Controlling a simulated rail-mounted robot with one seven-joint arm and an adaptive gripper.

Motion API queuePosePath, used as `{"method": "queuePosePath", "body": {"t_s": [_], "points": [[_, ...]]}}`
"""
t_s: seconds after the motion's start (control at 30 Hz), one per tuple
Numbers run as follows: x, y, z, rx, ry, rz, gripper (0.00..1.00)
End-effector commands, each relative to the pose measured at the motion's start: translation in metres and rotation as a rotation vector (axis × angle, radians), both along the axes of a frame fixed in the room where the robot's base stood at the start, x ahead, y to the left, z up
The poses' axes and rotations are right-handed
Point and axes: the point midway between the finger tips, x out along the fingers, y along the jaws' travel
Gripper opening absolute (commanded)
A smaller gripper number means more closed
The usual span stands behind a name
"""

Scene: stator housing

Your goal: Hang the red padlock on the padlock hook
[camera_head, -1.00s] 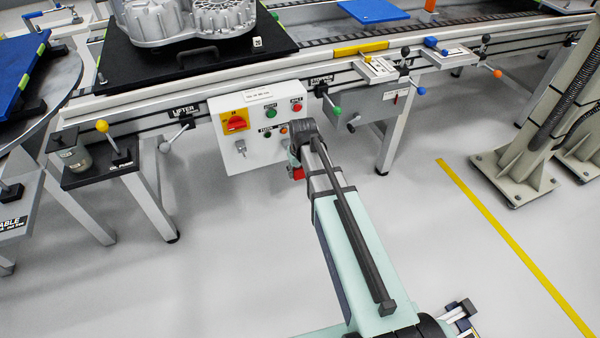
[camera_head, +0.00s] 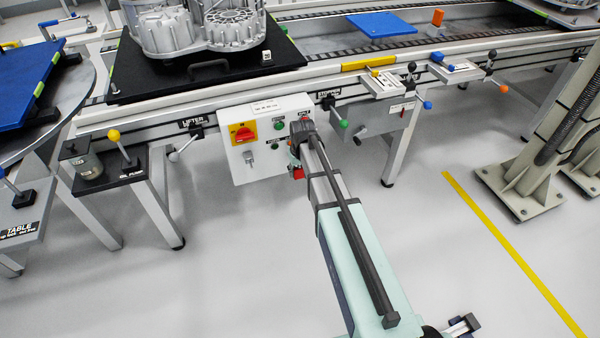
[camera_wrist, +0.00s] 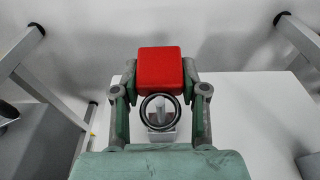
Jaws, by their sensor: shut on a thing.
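The red padlock (camera_wrist: 160,72) is held between the two fingers of my gripper (camera_wrist: 160,78) in the wrist view. A dark ring (camera_wrist: 145,103), apparently its shackle, shows below the red body. Through the ring I see a pale peg on a grey plate (camera_wrist: 160,137), apparently the padlock hook; I cannot tell whether they touch. In the head view the hook (camera_head: 249,157) is on the white control box, below the red switch. There my gripper (camera_head: 296,160) is at the box's right side, mostly hidden by my arm, with a bit of the red padlock (camera_head: 298,173) showing.
The control box (camera_head: 240,172) hangs from the conveyor's front rail and carries a red rotary switch (camera_head: 243,134) and buttons. A pump stand (camera_head: 120,177) is left. The floor in front is clear.

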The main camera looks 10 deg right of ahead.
Motion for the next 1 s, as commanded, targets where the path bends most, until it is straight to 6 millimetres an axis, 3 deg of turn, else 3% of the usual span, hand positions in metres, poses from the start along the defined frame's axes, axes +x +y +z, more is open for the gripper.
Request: {"method": "queuePosePath", "body": {"t_s": [0.8, 0.83, 0.9, 1.0], "points": [[0.0064, 0.0009, -0.0081, 0.000, 0.000, 0.000, 0.05], [0.0064, 0.0009, -0.0081, 0.000, 0.000, 0.000, 0.54], [0.0064, 0.0009, -0.0081, 0.000, 0.000, 0.000, 0.72], [0.0064, 0.0009, -0.0081, 0.000, 0.000, 0.000, 0.72]]}}
